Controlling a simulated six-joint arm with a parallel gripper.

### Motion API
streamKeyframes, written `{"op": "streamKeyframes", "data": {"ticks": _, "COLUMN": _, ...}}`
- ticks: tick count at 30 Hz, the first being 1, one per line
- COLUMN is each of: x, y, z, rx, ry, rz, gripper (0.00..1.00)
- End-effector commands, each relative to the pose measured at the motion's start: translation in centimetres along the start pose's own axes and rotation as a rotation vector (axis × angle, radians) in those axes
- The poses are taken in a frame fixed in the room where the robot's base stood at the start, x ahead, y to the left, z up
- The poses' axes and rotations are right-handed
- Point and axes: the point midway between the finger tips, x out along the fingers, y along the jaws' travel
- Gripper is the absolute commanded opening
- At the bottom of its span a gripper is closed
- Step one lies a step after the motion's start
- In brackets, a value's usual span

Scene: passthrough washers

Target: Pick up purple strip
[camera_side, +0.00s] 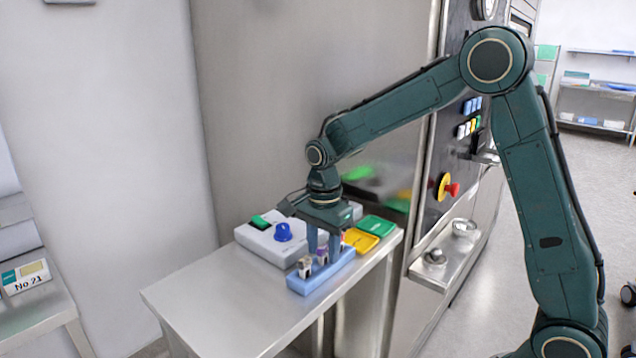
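A small strip with a purple top (321,254) stands upright in a light blue holder (325,276) on the steel table. My gripper (323,248) points straight down over the holder, with its two fingers apart. The purple strip shows between the fingertips, low down, and the fingers look clear of it. The strip's lower part is hidden in the holder. Another strip, whitish with a dark top (304,267), stands at the holder's near left end. A bit of an orange-red one shows behind the right finger.
Behind the holder is a pale grey box (262,241) with a blue knob (283,232) and a green switch. A yellow tray (361,240) and a green tray (376,226) lie at the table's right back. The table's front left (215,305) is bare. A steel wall stands behind.

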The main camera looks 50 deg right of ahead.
Motion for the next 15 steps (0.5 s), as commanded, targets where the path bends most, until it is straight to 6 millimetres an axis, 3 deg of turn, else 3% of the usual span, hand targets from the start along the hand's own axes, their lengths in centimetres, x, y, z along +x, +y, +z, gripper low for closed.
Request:
{"op": "streamKeyframes", "data": {"ticks": 4, "x": 0.86, "y": 0.01, "z": 0.0, "rx": 0.0, "ry": 0.0, "rz": 0.0, "gripper": 0.4}}
{"op": "streamKeyframes", "data": {"ticks": 15, "x": 0.89, "y": 0.01, "z": -0.01, "rx": 0.0, "ry": 0.0, "rz": 0.0, "gripper": 0.4}}
